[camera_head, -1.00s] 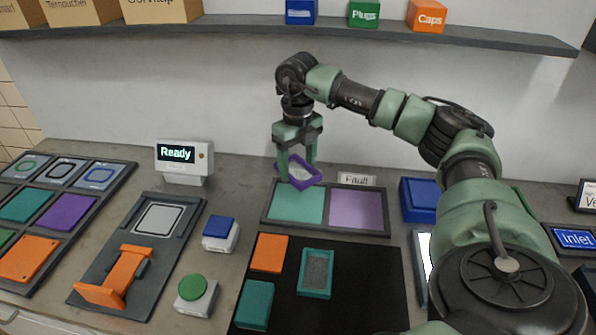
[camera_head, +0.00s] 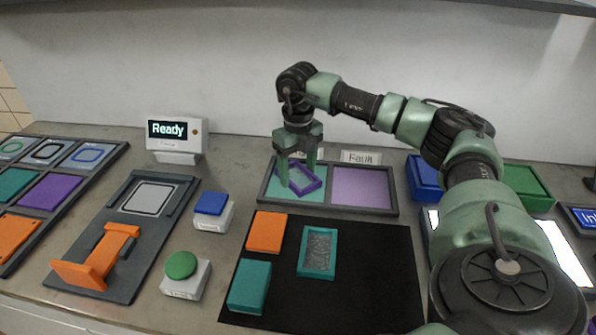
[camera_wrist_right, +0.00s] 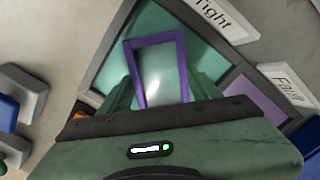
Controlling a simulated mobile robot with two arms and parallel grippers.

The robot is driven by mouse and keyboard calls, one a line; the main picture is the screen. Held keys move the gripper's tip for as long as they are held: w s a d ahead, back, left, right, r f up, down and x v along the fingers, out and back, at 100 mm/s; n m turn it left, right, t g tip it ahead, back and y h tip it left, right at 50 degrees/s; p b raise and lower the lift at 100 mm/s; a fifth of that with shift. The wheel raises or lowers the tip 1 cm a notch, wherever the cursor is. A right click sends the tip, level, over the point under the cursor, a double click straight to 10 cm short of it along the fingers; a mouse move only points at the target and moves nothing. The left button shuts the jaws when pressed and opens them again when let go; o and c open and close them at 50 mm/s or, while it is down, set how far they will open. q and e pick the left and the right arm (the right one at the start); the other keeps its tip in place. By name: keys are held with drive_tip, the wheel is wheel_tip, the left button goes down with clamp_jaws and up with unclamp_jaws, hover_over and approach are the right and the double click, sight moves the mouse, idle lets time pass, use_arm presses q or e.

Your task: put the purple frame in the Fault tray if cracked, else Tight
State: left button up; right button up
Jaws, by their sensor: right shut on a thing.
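The purple frame (camera_head: 313,187) is a thin open rectangle, held tilted at the left, teal-floored compartment of the two-part tray (camera_head: 328,208). My right gripper (camera_head: 298,178) is shut on it. The Tight label (camera_wrist_right: 212,15) stands by the teal compartment and the Fault label (camera_wrist_right: 290,85) by the purple-floored compartment (camera_head: 362,187), which is empty. I cannot tell if the frame touches the floor. My left gripper is out of view.
A black mat (camera_head: 370,270) in front holds an orange block (camera_head: 267,232), a teal block (camera_head: 250,287) and a teal open box (camera_head: 318,252). A Ready display (camera_head: 175,135), an orange-handled fixture (camera_head: 105,255) and blue and green buttons stand left. Blue and green bins are right.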

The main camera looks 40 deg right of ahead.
sight(298, 175)
drive_tip(key=shift+f, duration=0.1)
drive_tip(key=o, duration=1.4)
wheel_tip(298, 175, up, 12)
drive_tip(key=shift+r, duration=0.2)
